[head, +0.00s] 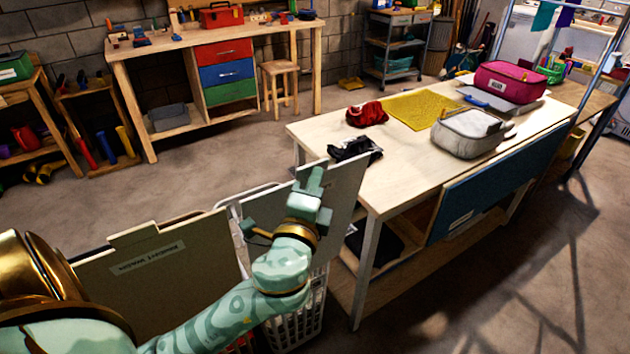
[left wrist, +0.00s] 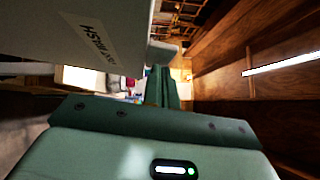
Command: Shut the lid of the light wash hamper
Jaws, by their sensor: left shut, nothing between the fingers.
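A pale upright lid (head: 342,205) stands open above a white lattice hamper (head: 297,325), beside the near end of the table. My left gripper (head: 314,182) is shut and empty, in front of this lid in the head view; I cannot tell whether it touches it. A second raised panel (head: 175,280), with a small upside-down label, stands to the left. In the left wrist view, a pale panel (left wrist: 90,35) at the upper left carries a label whose visible part reads like "HT WASH". The shut fingers (left wrist: 160,85) show beyond the palm. My right gripper is not in view.
The wooden table (head: 330,135) stands close to the right of the lid. It carries a red cloth (head: 367,114), a black cloth (head: 355,149), a yellow mat (head: 420,110) and bags. The floor (head: 225,155) behind the hampers is clear.

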